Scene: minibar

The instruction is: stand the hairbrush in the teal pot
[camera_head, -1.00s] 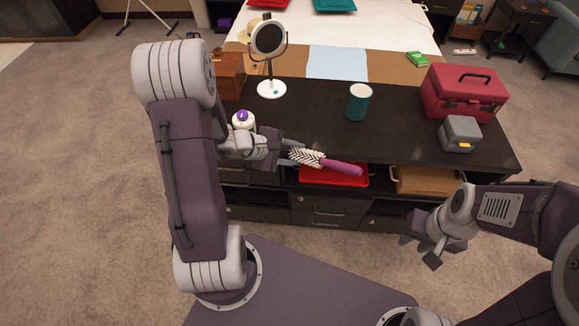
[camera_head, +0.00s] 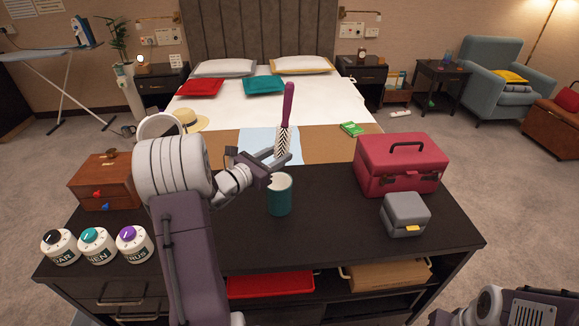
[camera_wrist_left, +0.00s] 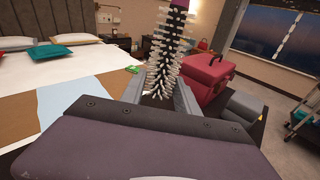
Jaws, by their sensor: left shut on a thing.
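The hairbrush (camera_head: 287,112) has a purple handle and white-and-black bristles. My left gripper (camera_head: 276,161) is shut on its bristled head and holds it nearly upright, handle up, above the counter. The bristles (camera_wrist_left: 160,65) stand between the fingers in the left wrist view, where most of the handle is cut off by the top edge. The teal pot (camera_head: 279,198) stands upright on the dark counter, with the gripper just above and behind its rim in the picture. The brush is apart from the pot. Only a bit of my right gripper (camera_head: 440,317) shows at the bottom edge.
A red case (camera_head: 400,165) and a small grey box (camera_head: 405,214) stand right of the pot. A wooden box (camera_head: 104,184) and several white jars (camera_head: 96,246) are at the left. The counter (camera_head: 330,225) is bare around the pot. A mirror (camera_head: 160,127) is partly hidden by my arm.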

